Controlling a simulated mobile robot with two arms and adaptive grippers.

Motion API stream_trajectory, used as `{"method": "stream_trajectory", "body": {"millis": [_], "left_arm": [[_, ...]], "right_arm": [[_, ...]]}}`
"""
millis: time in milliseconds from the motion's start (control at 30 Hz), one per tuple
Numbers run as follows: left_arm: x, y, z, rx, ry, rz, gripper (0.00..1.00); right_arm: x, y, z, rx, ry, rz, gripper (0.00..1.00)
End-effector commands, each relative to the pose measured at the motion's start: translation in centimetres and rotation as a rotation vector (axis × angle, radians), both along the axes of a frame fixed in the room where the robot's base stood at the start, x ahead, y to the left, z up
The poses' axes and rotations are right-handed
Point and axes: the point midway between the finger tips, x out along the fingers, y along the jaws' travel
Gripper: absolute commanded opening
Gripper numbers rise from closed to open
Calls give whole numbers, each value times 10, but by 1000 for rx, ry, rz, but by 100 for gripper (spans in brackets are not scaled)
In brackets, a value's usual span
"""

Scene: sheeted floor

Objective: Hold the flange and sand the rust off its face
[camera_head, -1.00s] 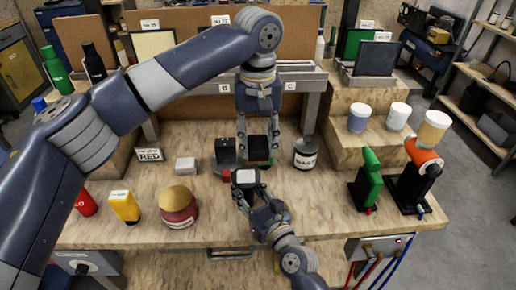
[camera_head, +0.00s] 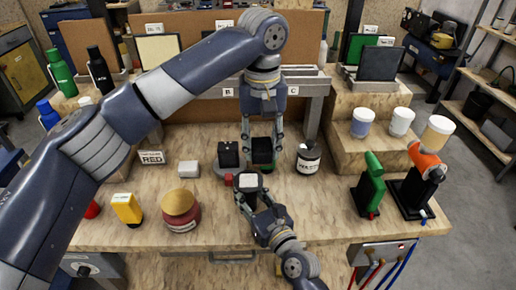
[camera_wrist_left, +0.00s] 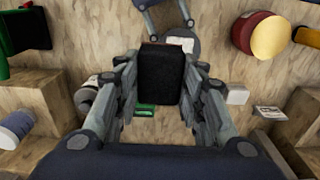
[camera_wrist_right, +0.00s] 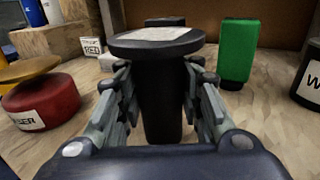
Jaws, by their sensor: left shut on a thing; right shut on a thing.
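My right gripper (camera_head: 250,192) is shut on a dark stem under a round disc, which looks like the flange (camera_wrist_right: 155,40). The disc has a pale patch on its upward face, and no rust can be made out. It also shows in the left wrist view (camera_wrist_left: 182,45). My left gripper (camera_head: 262,138) is higher and further back, shut on a black block (camera_wrist_left: 160,76) with a brownish edge, likely the sander. In the left wrist view the block's end is close to the disc. I cannot tell whether they touch.
A green block (camera_wrist_right: 238,50) stands just behind. A labelled dark jar (camera_head: 308,158) stands right, a red jar (camera_head: 180,212) front left.

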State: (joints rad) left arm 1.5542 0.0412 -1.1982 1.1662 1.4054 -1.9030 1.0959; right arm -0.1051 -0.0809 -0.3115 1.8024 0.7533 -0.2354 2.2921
Motion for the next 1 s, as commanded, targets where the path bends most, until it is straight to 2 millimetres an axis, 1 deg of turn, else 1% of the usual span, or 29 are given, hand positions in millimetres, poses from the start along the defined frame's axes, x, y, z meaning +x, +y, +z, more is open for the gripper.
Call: {"method": "stream_trajectory", "body": {"millis": [133,267,867,900,933,967,1000], "left_arm": [[0,0,-5,1,0,0,15],[0,0,-15,2,0,0,15],[0,0,-69,1,0,0,15],[-1,0,-78,2,2,0,15],[0,1,-83,2,1,0,15],[1,5,-75,0,-4,2,11],[1,10,-77,2,-2,3,11]], "right_arm": [[0,-1,0,-1,0,-1,0],[0,-1,0,-1,0,-1,0],[0,-1,0,-1,0,-1,0],[0,-1,-1,-1,0,-1,0],[0,-1,-1,-1,0,-1,0],[0,-1,0,-1,0,-1,0],[0,-1,0,-1,0,-1,0]]}}
